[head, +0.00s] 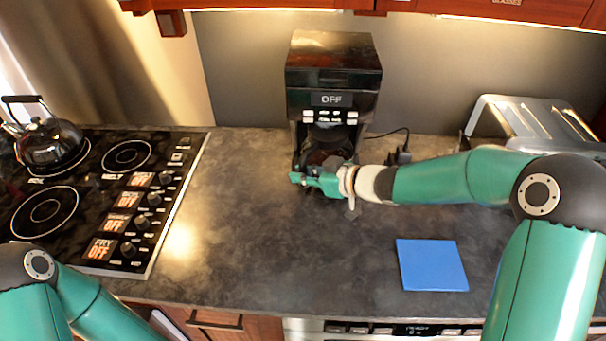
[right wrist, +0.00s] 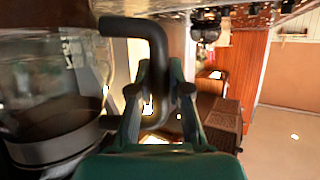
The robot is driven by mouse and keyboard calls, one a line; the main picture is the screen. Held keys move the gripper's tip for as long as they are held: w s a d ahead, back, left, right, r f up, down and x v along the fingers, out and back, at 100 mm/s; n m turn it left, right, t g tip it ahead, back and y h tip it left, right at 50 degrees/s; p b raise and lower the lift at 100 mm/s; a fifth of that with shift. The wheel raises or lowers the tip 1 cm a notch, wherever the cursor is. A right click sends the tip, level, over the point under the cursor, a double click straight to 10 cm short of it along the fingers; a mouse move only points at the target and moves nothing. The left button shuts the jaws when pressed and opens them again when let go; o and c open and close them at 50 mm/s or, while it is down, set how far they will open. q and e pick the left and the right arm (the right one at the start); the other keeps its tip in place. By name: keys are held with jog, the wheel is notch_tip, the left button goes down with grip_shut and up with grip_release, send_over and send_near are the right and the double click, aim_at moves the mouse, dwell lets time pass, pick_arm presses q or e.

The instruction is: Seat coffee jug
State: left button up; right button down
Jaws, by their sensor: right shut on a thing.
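The coffee machine (head: 333,75) stands at the back of the counter, its display reading OFF. The glass coffee jug (head: 322,146) is in the lower opening of the machine, partly hidden by my right gripper. I cannot tell whether it is fully on its base. My right gripper (head: 318,180) is in front of the machine. In the right wrist view the jug (right wrist: 55,95) fills the left side, with dark liquid inside, and my right gripper (right wrist: 160,95) is shut on its black handle (right wrist: 140,30). My left gripper is out of view; only my left arm shows at lower left.
A stove (head: 100,195) with a black kettle (head: 50,140) is on the left. A blue square mat (head: 431,265) lies at front right. A silver toaster-like appliance (head: 530,122) stands at back right. The counter (head: 240,230) left of the machine is clear.

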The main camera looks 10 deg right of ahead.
jog(key=shift+w+d+r+p, duration=0.1)
jog(key=shift+w+d+p, duration=0.25)
jog(key=shift+w, duration=0.5)
jog(key=shift+w+d+p, duration=0.1)
jog(key=shift+w+p, duration=0.3)
jog(key=shift+w, duration=0.4)
jog(key=shift+w+d+r+p, duration=0.1)
jog(key=shift+w+d+p, duration=0.25)
jog(key=shift+w, duration=0.5)
jog(key=shift+a, duration=0.1)
jog(key=shift+f, duration=0.45)
jog(key=shift+f, duration=0.25)
dwell(0.9)
